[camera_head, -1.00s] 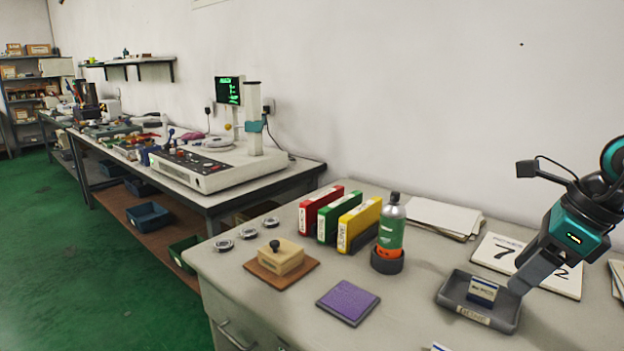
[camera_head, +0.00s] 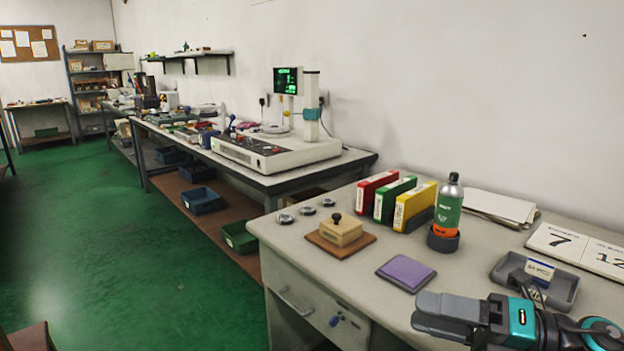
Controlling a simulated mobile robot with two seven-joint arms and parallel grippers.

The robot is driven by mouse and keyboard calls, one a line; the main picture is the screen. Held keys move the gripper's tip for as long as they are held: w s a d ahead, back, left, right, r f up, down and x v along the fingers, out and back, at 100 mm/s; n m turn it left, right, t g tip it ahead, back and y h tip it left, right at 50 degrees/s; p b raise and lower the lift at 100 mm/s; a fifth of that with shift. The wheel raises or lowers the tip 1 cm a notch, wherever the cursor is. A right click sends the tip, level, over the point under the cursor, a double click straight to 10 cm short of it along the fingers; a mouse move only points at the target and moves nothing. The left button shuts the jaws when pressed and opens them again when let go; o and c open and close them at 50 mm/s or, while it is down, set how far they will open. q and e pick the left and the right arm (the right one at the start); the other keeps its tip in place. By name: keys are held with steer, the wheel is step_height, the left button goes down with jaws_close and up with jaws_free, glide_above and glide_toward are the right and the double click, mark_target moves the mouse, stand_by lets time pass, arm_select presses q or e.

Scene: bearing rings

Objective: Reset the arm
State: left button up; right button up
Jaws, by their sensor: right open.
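My right gripper (camera_head: 428,314) is in the lower right of the head view, at the near edge of the desk (camera_head: 350,228). It has grey fingers and a teal-and-black body, and its fingers point left. It is open, with nothing seen between the fingers. A dark grey tray (camera_head: 562,291) lies on the desk behind my right gripper. A small blue and white block (camera_head: 539,270) sits in the tray, apart from the gripper. My left gripper is not in view.
A purple pad (camera_head: 406,272), a wooden stamp (camera_head: 341,232) on a brown board and a green bottle (camera_head: 449,205) stand on the desk. Red, green and yellow boxes (camera_head: 413,207) stand behind them. Green floor (camera_head: 130,260) is open at left.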

step_height(320, 180, down, 15)
steer(key=d+m+t+h+b, duration=0.1)
steer(key=m+t+h+b, duration=0.2)
steer(key=m+t+h, duration=1.35)
arm_select(q)
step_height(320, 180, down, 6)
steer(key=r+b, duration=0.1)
steer(key=b, duration=0.2)
arm_select(e)
steer(key=s+a+f+m+g+y, duration=0.25)
steer(key=s+f+m+g, duration=0.25)
steer(key=f+m+g, duration=0.3)
steer(key=s+a+f+m+g+y, duration=0.1)
steer(key=s+a+f+m+g, duration=0.3)
steer(key=f+m, duration=0.55)
arm_select(q)
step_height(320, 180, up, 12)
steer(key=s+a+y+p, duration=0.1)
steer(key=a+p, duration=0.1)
steer(key=p, duration=1.5)
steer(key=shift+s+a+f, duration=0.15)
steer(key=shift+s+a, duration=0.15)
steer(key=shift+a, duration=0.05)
arm_select(e)
steer(key=s+d+r+g+h, duration=0.1)
steer(key=d+r, duration=0.3)
steer(key=r, duration=0.8)
steer(key=shift+s+d, duration=0.3)
steer(key=shift+d, duration=0.1)
steer(key=shift+r, duration=0.1)
